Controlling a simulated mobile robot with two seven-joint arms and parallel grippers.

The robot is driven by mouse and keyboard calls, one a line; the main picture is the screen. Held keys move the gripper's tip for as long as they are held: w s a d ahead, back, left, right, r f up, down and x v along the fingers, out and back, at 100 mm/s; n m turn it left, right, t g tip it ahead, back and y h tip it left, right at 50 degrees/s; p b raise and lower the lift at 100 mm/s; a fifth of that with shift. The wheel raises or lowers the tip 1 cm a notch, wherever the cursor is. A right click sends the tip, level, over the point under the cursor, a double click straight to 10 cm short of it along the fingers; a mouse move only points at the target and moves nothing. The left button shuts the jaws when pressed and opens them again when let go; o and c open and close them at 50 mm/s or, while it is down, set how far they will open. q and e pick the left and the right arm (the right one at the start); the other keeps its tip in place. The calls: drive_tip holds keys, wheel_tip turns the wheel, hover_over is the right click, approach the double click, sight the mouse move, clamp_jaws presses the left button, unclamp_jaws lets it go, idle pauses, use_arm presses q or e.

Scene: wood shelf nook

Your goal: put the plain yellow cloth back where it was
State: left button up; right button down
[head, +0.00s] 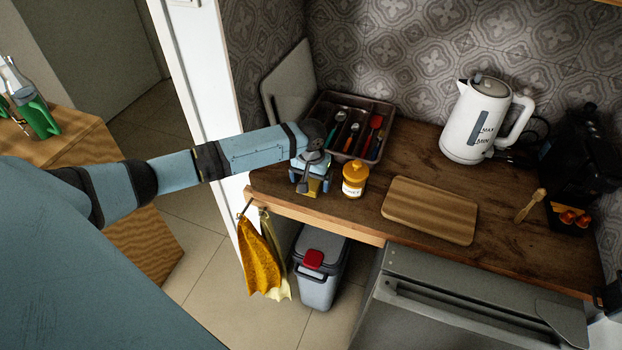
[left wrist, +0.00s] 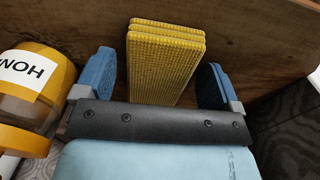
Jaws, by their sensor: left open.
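A folded yellow cloth (left wrist: 165,60) with a waffle texture is at the wooden counter, in the left wrist view. My left gripper (left wrist: 157,75) is open, with one blue finger on each side of the cloth and a gap on both sides. In the head view my left gripper (head: 313,187) is over the counter's front left edge, and a little of the yellow cloth (head: 315,188) shows below it. An orange-yellow cloth (head: 257,262) and a pale yellow cloth (head: 281,282) hang below the counter's left end. My right gripper is not seen.
A honey jar (head: 354,180) stands close to the right of my left gripper. A cutlery tray (head: 385,137) is behind it. A cutting board (head: 430,210), a white kettle (head: 470,125) and a wooden brush (head: 530,206) are farther right. A bin (head: 320,285) stands below.

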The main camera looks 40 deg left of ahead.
sight(311, 180)
use_arm(q)
wheel_tip(311, 180, up, 12)
drive_tip(key=shift+r, duration=0.2)
idle(0.6)
drive_tip(key=s+d+f+m+t+h, duration=0.1)
drive_tip(key=s+d+f+m, duration=0.1)
drive_tip(key=s+d+f, duration=0.35)
drive_tip(key=s+d+f+m+t+h, duration=0.1)
drive_tip(key=s+d+f+m, duration=0.1)
drive_tip(key=s+d, duration=0.6)
drive_tip(key=s+a+r+t+y, duration=0.1)
drive_tip(key=s+a, duration=0.1)
drive_tip(key=s, duration=0.8)
drive_tip(key=s+a+r+t+y, duration=0.1)
drive_tip(key=s+a+r, duration=0.1)
drive_tip(key=s, duration=0.7)
drive_tip(key=w+d+f+m+t+h+p, duration=0.1)
drive_tip(key=w+d+f+t+h+p, duration=0.2)
drive_tip(key=w+d+f+t, duration=0.3)
wheel_tip(311, 180, down, 4)
drive_tip(key=shift+d+f+m+t, duration=0.1)
drive_tip(key=shift+d+m+t, duration=0.3)
drive_tip(key=shift+d+t, duration=0.15)
